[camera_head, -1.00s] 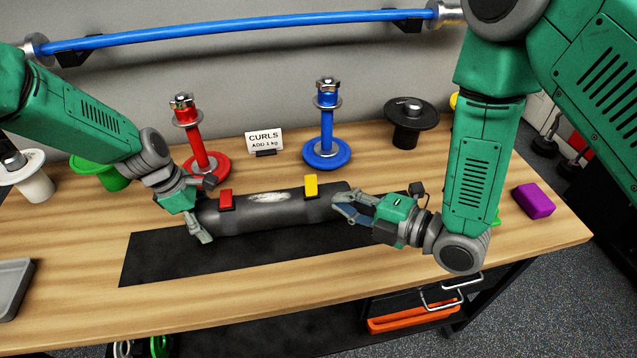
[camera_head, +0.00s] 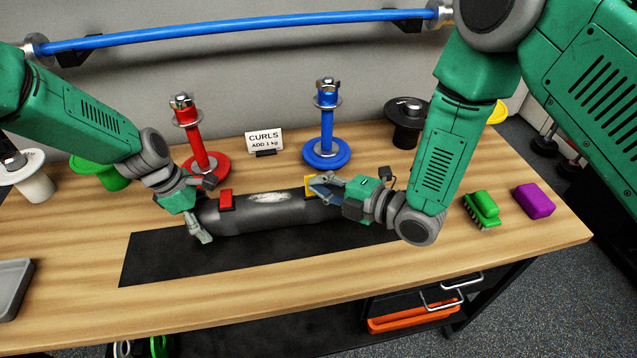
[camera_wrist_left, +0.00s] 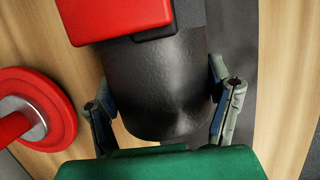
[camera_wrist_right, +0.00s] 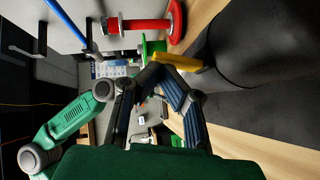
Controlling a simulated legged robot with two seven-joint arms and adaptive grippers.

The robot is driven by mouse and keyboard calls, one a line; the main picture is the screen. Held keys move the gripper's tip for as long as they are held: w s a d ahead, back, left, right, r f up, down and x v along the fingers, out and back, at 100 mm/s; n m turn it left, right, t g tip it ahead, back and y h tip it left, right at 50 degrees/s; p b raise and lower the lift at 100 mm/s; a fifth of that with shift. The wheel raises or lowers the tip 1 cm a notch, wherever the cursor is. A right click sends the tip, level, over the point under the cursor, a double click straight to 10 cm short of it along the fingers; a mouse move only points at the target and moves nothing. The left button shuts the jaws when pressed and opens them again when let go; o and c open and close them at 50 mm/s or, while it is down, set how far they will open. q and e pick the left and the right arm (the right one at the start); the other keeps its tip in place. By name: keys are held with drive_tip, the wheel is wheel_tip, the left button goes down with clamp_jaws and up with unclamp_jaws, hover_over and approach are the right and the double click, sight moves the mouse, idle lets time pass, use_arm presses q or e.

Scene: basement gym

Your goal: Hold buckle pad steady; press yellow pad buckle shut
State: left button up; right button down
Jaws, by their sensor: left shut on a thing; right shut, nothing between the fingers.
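The black cylindrical pad (camera_head: 275,215) lies on a dark mat (camera_head: 165,255) on the wooden bench. A red buckle (camera_head: 226,200) sits near its left end and a yellow buckle (camera_head: 310,182) near its right end. My left gripper (camera_head: 200,215) is shut on the pad's left end; in the left wrist view its fingers (camera_wrist_left: 168,105) straddle the pad. My right gripper (camera_head: 318,187) is shut and empty at the yellow buckle, partly covering it. In the right wrist view the yellow buckle (camera_wrist_right: 182,59) is close beside the fingertips (camera_wrist_right: 150,72); contact is unclear.
Red (camera_head: 205,162) and blue (camera_head: 326,152) weight stands are behind the pad, with a CURLS sign (camera_head: 264,141) between them. A green brush (camera_head: 482,207) and purple block (camera_head: 534,201) lie at right. A grey tray (camera_head: 12,285) is at left. The front bench strip is clear.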

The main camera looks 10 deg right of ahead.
use_arm(q)
drive_tip(key=shift+f, duration=0.1)
use_arm(e)
drive_tip(key=shift+w, duration=0.1)
use_arm(q)
drive_tip(key=shift+s, duration=0.1)
use_arm(e)
drive_tip(key=m+g, duration=0.1)
drive_tip(key=w+m+g+h, duration=0.1)
drive_tip(key=shift+w+r+g, duration=0.2)
drive_tip(key=shift+r+g, duration=0.05)
drive_tip(key=shift+g, duration=0.05)
drive_tip(key=g, duration=0.1)
drive_tip(key=w+m+g, duration=0.1)
drive_tip(key=shift+w+f+m+g+h, duration=0.15)
drive_tip(key=shift+w+m+g+h, duration=0.15)
drive_tip(key=shift+h, duration=0.1)
drive_tip(key=shift+w+f, duration=0.5)
drive_tip(key=shift+w, duration=0.15)
drive_tip(key=shift+s, duration=0.15)
